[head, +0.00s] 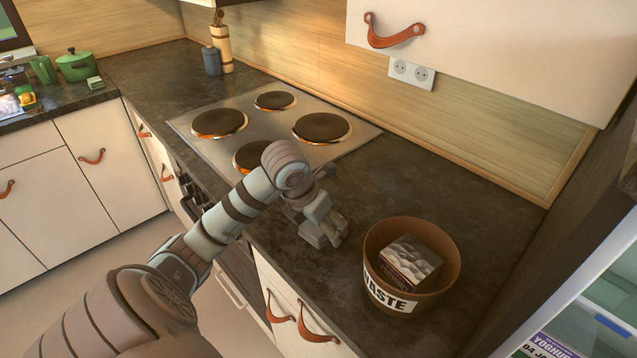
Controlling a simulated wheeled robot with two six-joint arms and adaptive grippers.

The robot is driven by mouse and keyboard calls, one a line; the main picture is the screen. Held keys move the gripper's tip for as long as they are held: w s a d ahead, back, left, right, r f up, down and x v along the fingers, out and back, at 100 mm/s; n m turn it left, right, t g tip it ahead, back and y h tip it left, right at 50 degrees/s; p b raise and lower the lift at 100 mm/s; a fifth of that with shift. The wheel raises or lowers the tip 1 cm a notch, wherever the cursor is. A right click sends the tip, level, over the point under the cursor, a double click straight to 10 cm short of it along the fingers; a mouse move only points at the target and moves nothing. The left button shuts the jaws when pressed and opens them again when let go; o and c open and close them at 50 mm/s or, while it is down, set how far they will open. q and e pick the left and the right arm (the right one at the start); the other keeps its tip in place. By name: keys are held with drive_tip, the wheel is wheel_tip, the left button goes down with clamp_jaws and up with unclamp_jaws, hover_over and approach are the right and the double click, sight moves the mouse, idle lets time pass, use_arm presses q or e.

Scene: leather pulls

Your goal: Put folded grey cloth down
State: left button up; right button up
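My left arm reaches in from the lower left, and my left gripper (328,231) is low over the dark worktop, between the stove and the waste bin. A small flat grey shape shows at its fingertips. I cannot tell whether this is the folded grey cloth or part of a finger, nor whether the gripper is open or shut. No other grey cloth can be made out. The worktop (440,200) is bare around the gripper. My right gripper is not in view.
A brown round bin (411,265) labelled "WASTE" holds a carton (409,262), right of the gripper. A stove (275,127) with round hotplates lies behind it. A tan cylindrical holder (221,48) and a dark cup (211,61) stand at the back. A green pot (77,65) is far left.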

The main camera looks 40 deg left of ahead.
use_arm(q)
drive_tip(key=shift+r+p, duration=0.4)
drive_tip(key=shift+r, duration=0.05)
drive_tip(key=p+v, duration=0.1)
drive_tip(key=v, duration=1.3)
drive_tip(key=shift+a+r, duration=0.2)
drive_tip(key=shift+a, duration=0.05)
drive_tip(key=shift+w, duration=0.1)
